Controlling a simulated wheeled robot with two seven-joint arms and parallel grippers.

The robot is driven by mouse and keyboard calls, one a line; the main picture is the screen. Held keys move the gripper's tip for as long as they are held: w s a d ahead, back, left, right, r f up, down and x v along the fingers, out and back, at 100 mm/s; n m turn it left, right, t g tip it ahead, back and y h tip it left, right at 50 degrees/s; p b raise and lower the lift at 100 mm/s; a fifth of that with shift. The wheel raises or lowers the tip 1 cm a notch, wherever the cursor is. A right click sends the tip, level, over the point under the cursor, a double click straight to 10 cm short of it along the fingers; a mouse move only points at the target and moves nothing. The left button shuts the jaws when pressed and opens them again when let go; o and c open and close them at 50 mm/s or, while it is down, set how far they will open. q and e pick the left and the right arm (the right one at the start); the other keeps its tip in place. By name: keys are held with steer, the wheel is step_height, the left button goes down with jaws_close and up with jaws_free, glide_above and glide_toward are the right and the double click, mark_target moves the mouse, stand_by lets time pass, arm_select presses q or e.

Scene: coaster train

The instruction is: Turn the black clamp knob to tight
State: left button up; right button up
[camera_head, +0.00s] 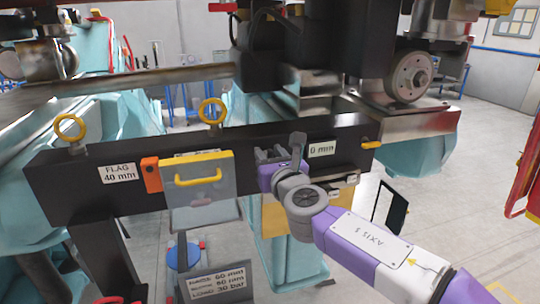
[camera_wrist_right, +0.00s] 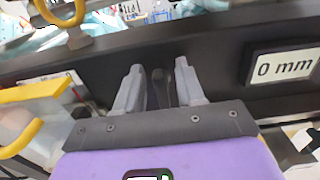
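My right gripper (camera_head: 281,154) is at the front face of the black beam (camera_head: 100,178), left of the "0 mm" plate (camera_head: 322,149). In the right wrist view its two grey fingers (camera_wrist_right: 160,88) point at the beam with a gap between them. A dark upright part, probably the black clamp knob (camera_wrist_right: 159,90), shows in that gap, dark against the dark beam. I cannot tell whether the fingers touch it. The knob's turned position is not readable. My left gripper is not in view.
A grey box with a yellow handle (camera_head: 198,177) hangs on the beam left of my gripper, beside an orange block (camera_head: 151,174). Yellow ring bolts (camera_head: 212,111) stand on top of the beam. A yellow pin (camera_head: 371,145) sticks out at the right end.

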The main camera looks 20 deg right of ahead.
jaws_close()
steer(key=shift+s, duration=0.1)
stand_by(0.3)
steer(key=m+b, duration=0.3)
steer(key=shift+d+f+m, duration=0.15)
steer(key=shift+d+m, duration=0.1)
steer(key=shift+m, duration=0.15)
steer(key=shift+d+f+m+b, duration=0.15)
steer(key=shift+m+b, duration=1.3)
steer(key=shift+m, duration=0.9)
steer(key=shift+d+f+m+b, duration=0.2)
steer(key=shift+m+b, duration=1.25)
steer(key=shift+m, duration=0.85)
steer(key=shift+d+f+m+b, duration=0.15)
steer(key=shift+m+b, duration=1.3)
steer(key=shift+m, duration=0.9)
steer(key=shift+r, duration=0.1)
